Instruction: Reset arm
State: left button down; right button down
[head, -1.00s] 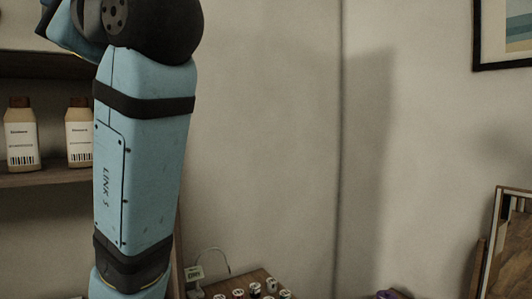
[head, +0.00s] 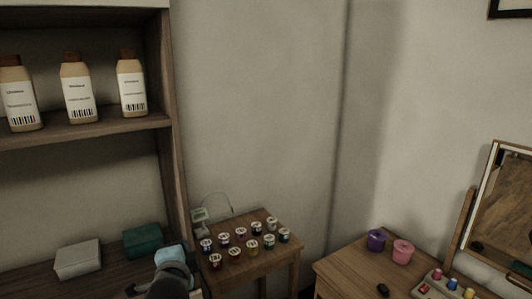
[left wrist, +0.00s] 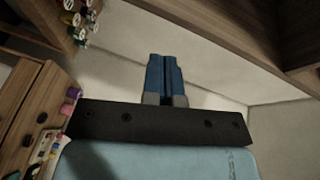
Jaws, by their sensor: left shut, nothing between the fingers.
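My left gripper (left wrist: 165,80) shows in the left wrist view with its two blue fingers together and nothing between them. It points at bare wall and holds no object. In the head view a blue and black part of my arm shows at the bottom left, in front of the low wooden surface. My right gripper is in neither view.
A wooden shelf holds several labelled bottles (head: 77,88). A white box (head: 78,259) and a green box (head: 142,241) sit below. A small table holds several jars (head: 234,255). A desk (head: 345,274) has a purple pot (head: 376,240), a pink pot (head: 402,252) and a mirror.

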pick_arm(q)
jog(key=s+f+n+g+h+p, duration=0.1)
jog(key=s+f+n+h, duration=0.1)
jog(key=s+f, duration=0.45)
jog(key=s+f+n+g+h+p, duration=0.15)
jog(key=s+f, duration=0.25)
jog(key=f, duration=0.6)
jog(key=s+f+n+g+h, duration=0.1)
jog(key=s+f+n, duration=0.2)
jog(key=s+f, duration=0.3)
jog(key=s+f+n+g+h+p, duration=0.1)
jog(key=s+f+n, duration=0.3)
jog(key=s, duration=1)
jog(key=shift+f+g, duration=0.35)
jog(key=shift+f, duration=0.55)
jog(key=shift+n, duration=0.25)
